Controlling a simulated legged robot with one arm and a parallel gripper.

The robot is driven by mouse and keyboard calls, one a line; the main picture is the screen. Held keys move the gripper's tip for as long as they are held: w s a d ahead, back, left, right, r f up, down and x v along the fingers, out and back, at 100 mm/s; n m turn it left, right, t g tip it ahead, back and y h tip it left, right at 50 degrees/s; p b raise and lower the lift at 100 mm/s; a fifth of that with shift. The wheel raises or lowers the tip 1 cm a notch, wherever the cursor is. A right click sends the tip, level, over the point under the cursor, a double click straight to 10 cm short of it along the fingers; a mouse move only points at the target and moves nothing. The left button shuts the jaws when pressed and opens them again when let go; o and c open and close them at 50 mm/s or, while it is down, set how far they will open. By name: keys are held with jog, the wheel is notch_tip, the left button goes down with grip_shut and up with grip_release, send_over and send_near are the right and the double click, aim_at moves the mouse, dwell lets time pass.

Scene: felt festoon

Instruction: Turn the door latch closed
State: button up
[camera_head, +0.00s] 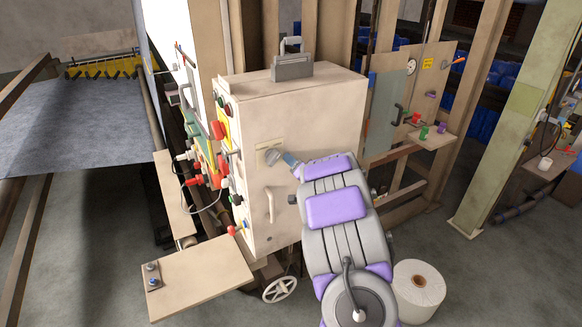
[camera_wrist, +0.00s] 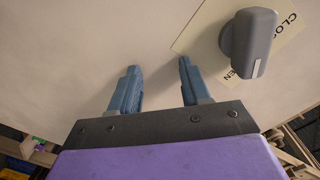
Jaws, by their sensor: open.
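The door latch is a grey knob (camera_wrist: 252,40) on a cream label plate (camera_wrist: 200,30) at the upper right of the wrist view. The plate's visible lettering reads "CLO" at the top and "EN" below; the rest is hidden. The knob has a pale mark at its lower end. In the head view the latch (camera_head: 271,157) sits on the front of the beige cabinet (camera_head: 330,100). My gripper (camera_wrist: 159,67) is open and empty, its blue fingers left of the knob and apart from it. In the head view my gripper (camera_head: 290,160) is just right of the latch.
A pale door handle (camera_head: 269,205) is below the latch. Red, green and black controls (camera_head: 217,130) crowd the cabinet's left side. A grey padlock-like object (camera_head: 292,67) stands on top. A handwheel (camera_head: 280,289) and a white roll (camera_head: 418,283) are low down in front.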

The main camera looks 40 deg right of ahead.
jog(key=a+p+v, duration=0.2)
jog(key=p+v, duration=0.3)
jog(key=v, duration=1.2)
jog(key=shift+w+p, duration=0.15)
jog(key=shift+p, duration=0.15)
dwell(1.3)
